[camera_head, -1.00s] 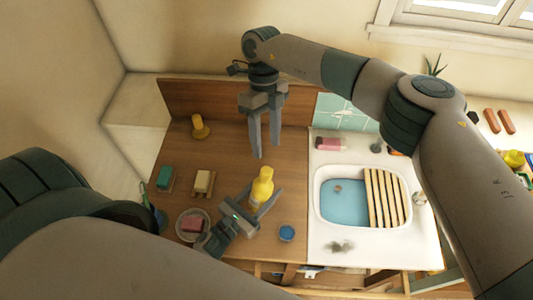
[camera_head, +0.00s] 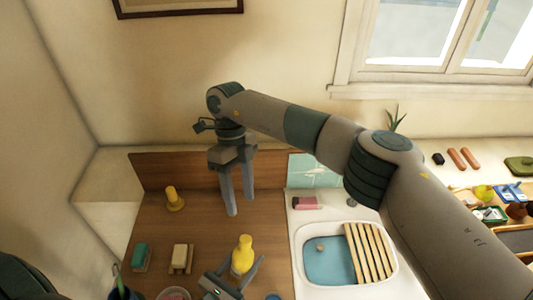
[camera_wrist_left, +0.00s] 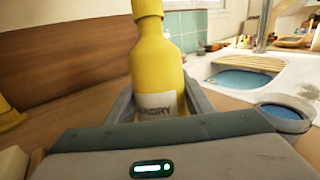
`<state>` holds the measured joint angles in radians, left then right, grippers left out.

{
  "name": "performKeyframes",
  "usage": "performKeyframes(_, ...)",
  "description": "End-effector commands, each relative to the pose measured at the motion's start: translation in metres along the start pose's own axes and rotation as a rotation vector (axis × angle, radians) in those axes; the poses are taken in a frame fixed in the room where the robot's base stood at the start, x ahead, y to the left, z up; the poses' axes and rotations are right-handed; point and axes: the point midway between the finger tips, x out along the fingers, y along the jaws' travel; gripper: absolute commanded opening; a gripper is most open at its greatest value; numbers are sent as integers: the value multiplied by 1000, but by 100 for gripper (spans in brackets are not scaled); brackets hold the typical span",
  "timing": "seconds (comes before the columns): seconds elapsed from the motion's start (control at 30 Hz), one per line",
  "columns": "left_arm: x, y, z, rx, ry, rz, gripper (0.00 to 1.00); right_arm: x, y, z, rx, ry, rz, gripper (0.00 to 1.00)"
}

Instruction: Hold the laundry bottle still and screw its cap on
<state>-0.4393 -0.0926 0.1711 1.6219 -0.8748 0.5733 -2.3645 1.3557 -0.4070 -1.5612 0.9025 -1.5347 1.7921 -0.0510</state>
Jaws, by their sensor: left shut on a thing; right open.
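The yellow laundry bottle (camera_head: 242,258) stands upright on the wooden counter. In the left wrist view the bottle (camera_wrist_left: 158,70) shows a pale label with part of a word, and its top is cut off by the frame edge. My left gripper (camera_head: 236,272) is shut on the bottle's lower body, a finger on each side. My right gripper (camera_head: 240,205) is open and empty, pointing down above and behind the bottle.
A yellow object (camera_head: 175,200) stands at the back left. A sink (camera_head: 328,262) with a slatted rack (camera_head: 368,252) is at right. A wooden backboard (camera_head: 165,170) closes the rear. Counter between is clear.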

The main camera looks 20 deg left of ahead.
Motion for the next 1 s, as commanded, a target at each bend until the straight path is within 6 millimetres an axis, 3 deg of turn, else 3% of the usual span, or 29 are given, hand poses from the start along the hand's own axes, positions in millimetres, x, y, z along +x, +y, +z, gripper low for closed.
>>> performKeyframes(0.27, 0, 0, 0, 0, -1, 0, 14, 4, 2, -5, -242, -16, -53, 49)
performKeyframes(0.7, 0, 0, 0, 0, -1, 0, 14, 10, 21, -23, -1079, -29, -270, 49)
performKeyframes(1.0, 0, 0, 1, 0, -1, 0, 14, 9, 34, -33, -1448, -7, -388, 49)
